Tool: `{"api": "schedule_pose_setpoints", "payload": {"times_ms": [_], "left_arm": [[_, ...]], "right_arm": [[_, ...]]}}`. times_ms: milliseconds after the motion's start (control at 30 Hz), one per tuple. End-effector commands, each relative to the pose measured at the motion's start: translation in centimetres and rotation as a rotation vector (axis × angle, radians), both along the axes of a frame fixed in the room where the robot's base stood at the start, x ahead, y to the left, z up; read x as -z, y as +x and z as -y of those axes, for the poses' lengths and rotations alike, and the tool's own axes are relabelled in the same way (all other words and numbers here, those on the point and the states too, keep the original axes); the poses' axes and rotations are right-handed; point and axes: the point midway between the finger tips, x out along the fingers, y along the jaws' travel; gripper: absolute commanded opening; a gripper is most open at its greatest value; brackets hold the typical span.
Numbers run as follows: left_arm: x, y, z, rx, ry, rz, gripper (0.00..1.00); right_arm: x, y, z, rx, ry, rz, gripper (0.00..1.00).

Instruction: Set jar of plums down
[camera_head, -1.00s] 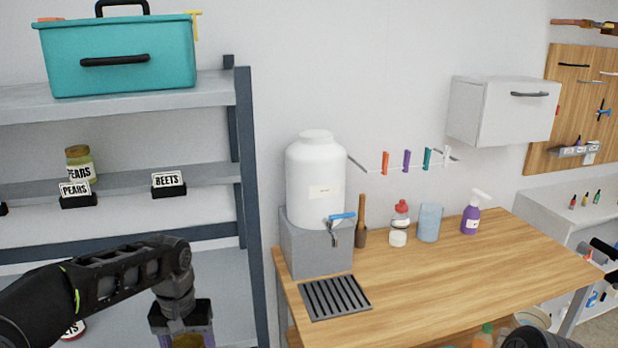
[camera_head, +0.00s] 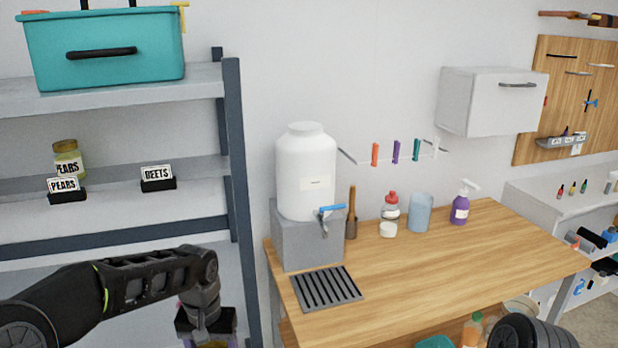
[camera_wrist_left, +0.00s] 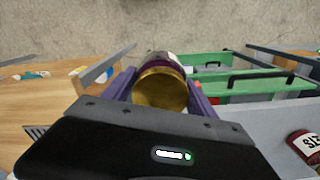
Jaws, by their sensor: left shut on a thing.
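The jar has a gold lid facing the camera and dark purple contents. Its label is mostly hidden. In the head view only a sliver of the lid shows at the bottom edge. I cannot see any surface touching the jar. My right gripper is out of view.
The grey shelf unit (camera_head: 232,150) holds a pears jar (camera_head: 67,160), a pears sign (camera_head: 64,189) and a beets sign (camera_head: 158,178). A wooden table (camera_head: 440,262) with a white dispenser (camera_head: 305,175) stands right. The wrist view shows a beets jar (camera_wrist_left: 306,146) and green crates (camera_wrist_left: 240,88).

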Motion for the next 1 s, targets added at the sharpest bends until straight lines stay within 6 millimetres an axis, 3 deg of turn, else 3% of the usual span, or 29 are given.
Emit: {"api": "schedule_pose_setpoints", "payload": {"times_ms": [733, 867, 1000], "left_arm": [[0.2, 0.0, 0.0, 0.0, 0.0, 0.002, 0.0], [2.4, -0.3, 0.0, 0.0, 0.004, -0.003, 0.0], [7.1, -1.2, 0.0, 0.0, 0.007, -0.006, 0.0]], "right_arm": [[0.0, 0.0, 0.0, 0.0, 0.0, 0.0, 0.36], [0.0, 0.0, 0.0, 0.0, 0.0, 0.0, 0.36], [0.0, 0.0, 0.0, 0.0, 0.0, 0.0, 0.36]]}}
